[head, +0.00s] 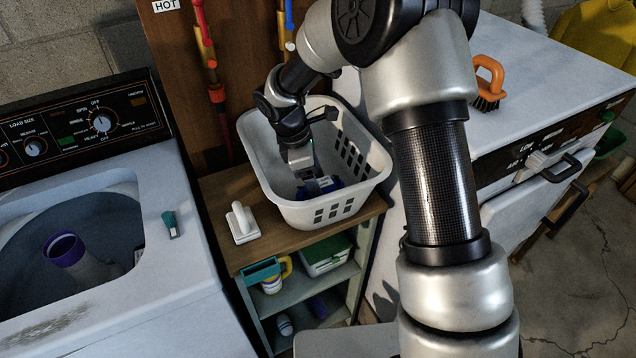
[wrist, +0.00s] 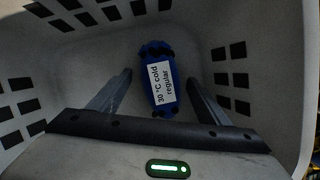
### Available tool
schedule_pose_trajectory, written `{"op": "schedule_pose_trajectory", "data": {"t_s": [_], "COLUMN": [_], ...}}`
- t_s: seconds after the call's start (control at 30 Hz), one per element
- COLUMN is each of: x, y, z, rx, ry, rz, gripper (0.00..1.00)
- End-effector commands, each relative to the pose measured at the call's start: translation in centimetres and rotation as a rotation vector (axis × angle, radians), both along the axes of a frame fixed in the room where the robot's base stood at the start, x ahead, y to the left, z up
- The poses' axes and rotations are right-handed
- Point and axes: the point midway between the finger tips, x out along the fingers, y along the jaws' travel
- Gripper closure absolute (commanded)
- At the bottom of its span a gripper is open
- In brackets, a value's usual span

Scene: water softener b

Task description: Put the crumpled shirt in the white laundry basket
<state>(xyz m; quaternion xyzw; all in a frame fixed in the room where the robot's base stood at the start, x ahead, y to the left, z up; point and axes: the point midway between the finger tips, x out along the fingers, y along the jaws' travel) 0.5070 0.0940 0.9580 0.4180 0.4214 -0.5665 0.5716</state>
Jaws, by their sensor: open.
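The white laundry basket (head: 292,213) stands on a wooden shelf top between the two white machines. My gripper (head: 313,183) reaches down inside it. In the wrist view my gripper (wrist: 160,77) is open, its fingers apart on either side of a blue bundle (wrist: 153,58). The bundle lies on the basket floor and has a white label reading "30 °C cold regular". It also shows in the head view as a blue patch (head: 327,184), partly hidden by my gripper. It may be the crumpled shirt; its shape does not settle this. No other shirt shows clearly.
A washer with open lid (head: 120,320) stands at left, a purple-rimmed thing (head: 66,249) in its tub. A small white brush-like tool (head: 242,222) lies beside the basket. An orange-handled brush (head: 489,82) is on the right machine (head: 540,70). Pipes (head: 208,60) run behind.

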Motion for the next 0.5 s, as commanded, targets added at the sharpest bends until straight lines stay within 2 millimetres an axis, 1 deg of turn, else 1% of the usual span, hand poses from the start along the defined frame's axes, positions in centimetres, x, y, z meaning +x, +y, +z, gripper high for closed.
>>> {"op": "schedule_pose_trajectory", "data": {"t_s": [0.17,0.23,0.37,0.5], "x": [0.0,0.1,0.1,0.1], "y": [0.1,0.3,1.1,2.0], "z": [0.6,1.4,3.8,6.8], "rx": [0.001,0.001,0.002,0.002], "ry": [-0.002,-0.004,-0.006,-0.006], "rz": [0.001,0.0,0.001,0.0], "gripper": [0.3,0.3,0.3,0.3]}}
